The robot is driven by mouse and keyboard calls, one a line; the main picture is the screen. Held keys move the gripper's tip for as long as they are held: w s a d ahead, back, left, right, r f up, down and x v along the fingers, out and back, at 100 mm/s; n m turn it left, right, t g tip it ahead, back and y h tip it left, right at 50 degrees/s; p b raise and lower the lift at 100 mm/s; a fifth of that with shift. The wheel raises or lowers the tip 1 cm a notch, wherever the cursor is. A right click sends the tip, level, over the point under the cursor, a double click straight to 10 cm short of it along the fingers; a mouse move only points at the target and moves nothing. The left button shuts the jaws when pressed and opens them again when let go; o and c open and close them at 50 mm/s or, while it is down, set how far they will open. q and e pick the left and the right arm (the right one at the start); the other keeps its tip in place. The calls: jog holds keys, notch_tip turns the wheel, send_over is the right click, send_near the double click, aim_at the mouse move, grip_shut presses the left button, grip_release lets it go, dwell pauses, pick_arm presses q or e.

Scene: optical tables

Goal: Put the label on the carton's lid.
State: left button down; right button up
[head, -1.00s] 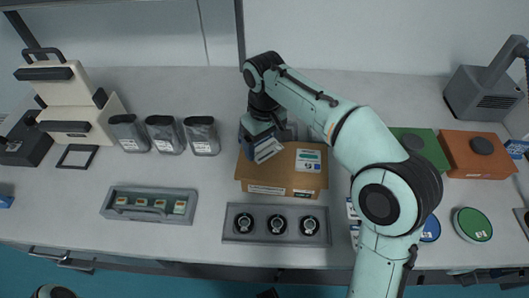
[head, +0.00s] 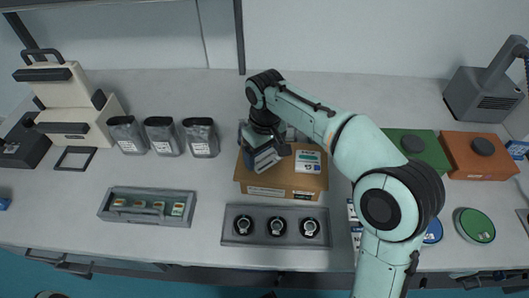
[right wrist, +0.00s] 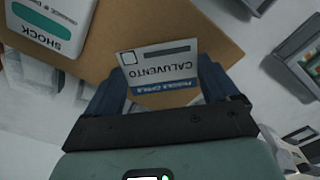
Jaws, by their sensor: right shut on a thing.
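The brown cardboard carton (head: 290,183) stands at the table's middle, lid up; its lid also shows in the right wrist view (right wrist: 205,22). A white and teal SHOCK label (head: 308,161) is on the lid's right part. My right gripper (head: 261,151) is over the lid's left part, pointing down. My left gripper is not in view.
A grey tray with round black parts (head: 229,238) lies in front of the carton. Green (head: 425,147) and orange boxes (head: 478,160) stand right, partly behind my right arm.

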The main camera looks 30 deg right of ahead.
aim_at(264, 158)
jog(key=o, duration=0.8)
jog(key=shift+s+f, duration=0.15)
jog(key=shift+f, duration=0.65)
jog(key=shift+c, duration=0.2)
notch_tip(264, 158, up, 14)
jog(key=p, duration=0.4)
jog(key=shift+w+f, duration=0.2)
